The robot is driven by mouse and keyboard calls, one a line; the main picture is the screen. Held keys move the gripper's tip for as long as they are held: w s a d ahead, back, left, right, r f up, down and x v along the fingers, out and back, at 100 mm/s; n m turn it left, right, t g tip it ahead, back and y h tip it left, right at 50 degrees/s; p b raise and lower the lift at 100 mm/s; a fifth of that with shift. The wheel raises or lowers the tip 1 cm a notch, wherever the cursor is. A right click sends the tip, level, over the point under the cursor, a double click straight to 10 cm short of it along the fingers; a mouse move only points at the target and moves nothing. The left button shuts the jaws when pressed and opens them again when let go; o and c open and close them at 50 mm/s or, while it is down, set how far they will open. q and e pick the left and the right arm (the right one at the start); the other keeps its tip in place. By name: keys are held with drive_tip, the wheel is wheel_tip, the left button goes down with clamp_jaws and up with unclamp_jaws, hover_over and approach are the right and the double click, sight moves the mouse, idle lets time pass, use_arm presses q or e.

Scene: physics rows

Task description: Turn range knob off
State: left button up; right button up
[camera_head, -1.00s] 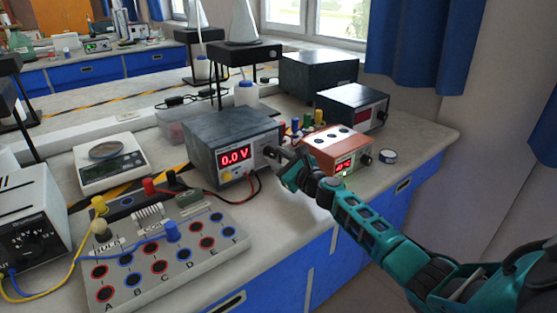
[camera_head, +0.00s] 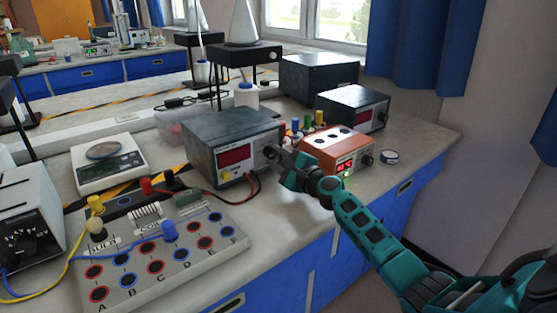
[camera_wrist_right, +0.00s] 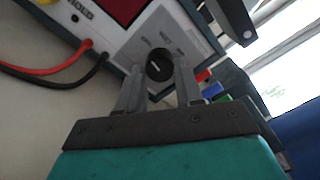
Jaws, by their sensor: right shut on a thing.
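The range knob (camera_wrist_right: 159,66) is a round black knob with a white mark, on the front of a dark grey power supply (camera_head: 222,132). The supply's red display (camera_head: 235,156) shows no digits. My right gripper (camera_head: 272,154) reaches the supply's front from the right and hides the knob in the head view. In the wrist view its two fingers (camera_wrist_right: 158,82) stand on either side of the knob, shut on it. My left gripper is not in view.
Red and black leads (camera_head: 252,188) hang from the supply's front. An orange device (camera_head: 338,147) with a lit display stands right of it, close to my right arm. A terminal board (camera_head: 150,250) lies in front, and a scale (camera_head: 108,160) stands left.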

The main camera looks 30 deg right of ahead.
idle(0.3)
drive_tip(key=o, duration=1)
drive_tip(key=shift+o, duration=0.2)
drive_tip(key=shift+s, duration=0.1)
drive_tip(key=shift+s, duration=0.25)
drive_tip(key=s, duration=0.4)
drive_tip(key=s+p, duration=0.1)
drive_tip(key=s, duration=0.3)
drive_tip(key=s+d, duration=0.1)
drive_tip(key=s, duration=0.3)
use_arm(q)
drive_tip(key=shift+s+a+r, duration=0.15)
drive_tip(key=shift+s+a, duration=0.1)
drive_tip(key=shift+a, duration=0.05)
use_arm(e)
drive_tip(key=shift+s, duration=0.15)
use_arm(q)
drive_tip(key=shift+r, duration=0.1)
